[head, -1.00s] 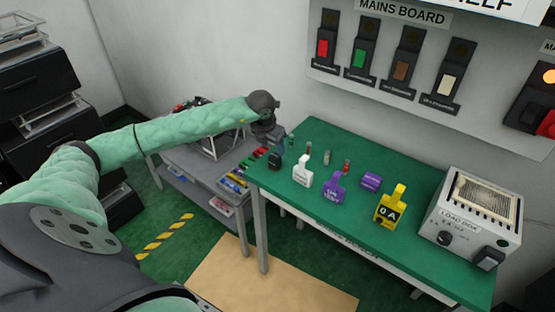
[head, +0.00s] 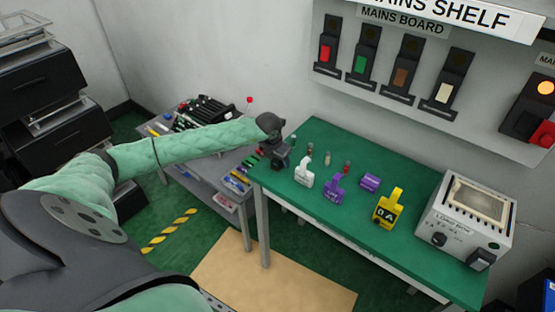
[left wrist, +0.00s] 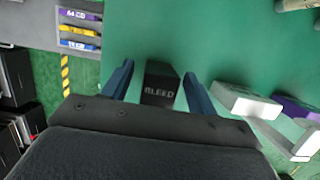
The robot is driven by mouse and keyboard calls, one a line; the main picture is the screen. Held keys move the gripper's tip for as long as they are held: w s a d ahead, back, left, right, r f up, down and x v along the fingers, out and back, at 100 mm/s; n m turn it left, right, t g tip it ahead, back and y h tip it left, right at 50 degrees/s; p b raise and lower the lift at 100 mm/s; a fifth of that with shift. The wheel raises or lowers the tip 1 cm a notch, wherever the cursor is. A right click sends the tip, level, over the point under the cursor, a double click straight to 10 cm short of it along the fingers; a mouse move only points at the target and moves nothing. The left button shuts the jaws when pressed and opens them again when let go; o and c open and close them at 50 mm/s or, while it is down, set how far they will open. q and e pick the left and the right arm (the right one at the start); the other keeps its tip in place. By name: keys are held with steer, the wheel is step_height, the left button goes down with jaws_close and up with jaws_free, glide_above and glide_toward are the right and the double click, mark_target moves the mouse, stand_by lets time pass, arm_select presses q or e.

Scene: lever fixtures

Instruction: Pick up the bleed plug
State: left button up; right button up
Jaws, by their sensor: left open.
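The bleed plug (left wrist: 160,85) is a black block lettered BLEED. In the left wrist view it stands on the green bench top between the two blue fingers of my left gripper (left wrist: 158,74). The fingers are apart, one on each side of it, with a visible gap on the left; the gap on the right is narrower. In the head view my left gripper (head: 281,153) is over the bench's left end and largely hides the plug. My right gripper is not in view.
A white plug (head: 304,173), purple plug (head: 334,188) and yellow plug (head: 388,208) stand to the right on the green bench (head: 310,130). Small cylinders stand behind them. The load box (head: 467,222) is at the right end. A grey cart (head: 232,203) is at left.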

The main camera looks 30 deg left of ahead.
arm_select(q)
steer(key=shift+w+f, duration=0.1)
steer(key=shift+f, duration=0.2)
steer(key=c, duration=1.1)
steer(key=shift+r, duration=0.1)
